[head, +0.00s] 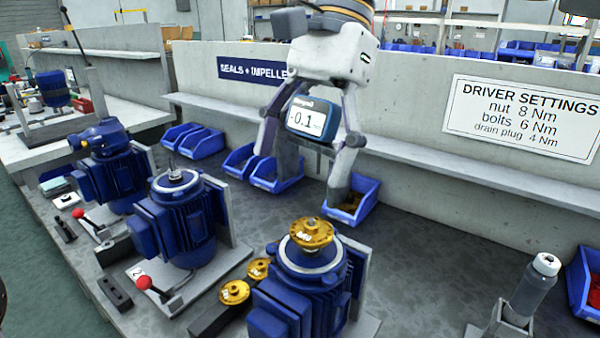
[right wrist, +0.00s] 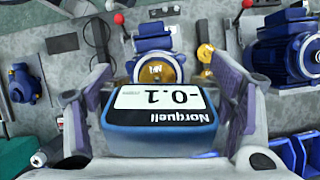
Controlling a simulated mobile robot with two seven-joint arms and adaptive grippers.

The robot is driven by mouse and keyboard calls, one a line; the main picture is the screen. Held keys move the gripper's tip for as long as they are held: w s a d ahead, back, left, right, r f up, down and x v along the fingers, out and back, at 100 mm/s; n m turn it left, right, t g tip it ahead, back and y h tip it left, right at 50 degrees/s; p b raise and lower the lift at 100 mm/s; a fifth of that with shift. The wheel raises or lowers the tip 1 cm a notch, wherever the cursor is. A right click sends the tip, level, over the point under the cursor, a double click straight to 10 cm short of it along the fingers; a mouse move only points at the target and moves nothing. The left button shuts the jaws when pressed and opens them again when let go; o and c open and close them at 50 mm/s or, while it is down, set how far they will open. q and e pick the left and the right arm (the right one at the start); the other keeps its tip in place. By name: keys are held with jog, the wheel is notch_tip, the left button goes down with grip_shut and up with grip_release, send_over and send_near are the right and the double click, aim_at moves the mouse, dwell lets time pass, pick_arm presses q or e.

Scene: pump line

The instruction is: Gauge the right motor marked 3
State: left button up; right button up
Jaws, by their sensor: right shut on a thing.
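Three blue motors stand on the bench. The nearest motor (head: 305,295) carries a brass disc (head: 312,233) on top, which also shows in the right wrist view (right wrist: 157,70); I cannot read its number. The middle motor (head: 182,215) has a bare shaft and a plate marked 2. The far motor (head: 110,170) has a blue pump head on it. My right gripper (head: 308,150) is shut on a blue Norquell gauge (head: 312,120), held above the bench behind the nearest motor. Its screen (right wrist: 160,98) reads -0.1. My left gripper is out of view.
Blue bins (head: 203,142) line the wall, one with brass parts behind the right finger. Loose brass parts (head: 235,292) lie left of the nearest motor. Red-knobbed levers (head: 145,283) stand in front. A grey bottle-like tool (head: 535,285) stands at right.

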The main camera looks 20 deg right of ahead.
jog(key=b, duration=0.2)
send_over(300, 237)
jog(key=f, duration=0.4)
jog(key=shift+w+d+f, duration=0.1)
jog(key=shift+w+d, duration=0.2)
jog(key=shift+d, duration=0.05)
jog(key=shift+f, duration=0.25)
jog(key=shift+s+f, duration=0.15)
jog(key=shift+f, duration=0.15)
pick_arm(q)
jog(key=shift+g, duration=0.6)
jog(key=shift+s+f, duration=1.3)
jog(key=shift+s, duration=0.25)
pick_arm(e)
jog(key=shift+f, duration=1.95)
pick_arm(q)
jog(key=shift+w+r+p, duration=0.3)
jog(key=shift+p, duration=0.15)
pick_arm(e)
jog(key=shift+f, duration=0.2)
jog(key=o, duration=1.6)
jog(key=shift+o, duration=0.2)
